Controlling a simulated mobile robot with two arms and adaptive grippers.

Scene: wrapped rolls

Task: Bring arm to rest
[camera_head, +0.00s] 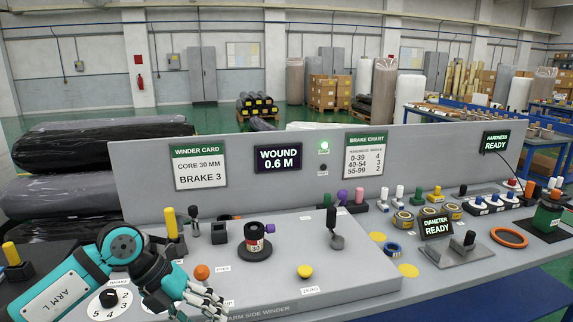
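My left arm, teal and black with "ARM L" on it, comes in from the lower left. Its gripper (212,300) is low over the front left of the grey winder panel (350,278), to the right of the brake dial (110,298). The silver fingers overlap in this view, so I cannot tell how far apart they are. I see no object held between them. My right gripper is not in view.
On the panel stand an orange button (202,272), a dark roll on a spindle (258,241), a yellow button (305,271) and a black-handled lever (335,228). Upright yellow-handled tools (171,223) stand behind the arm. Rings and gauges (437,226) sit at right.

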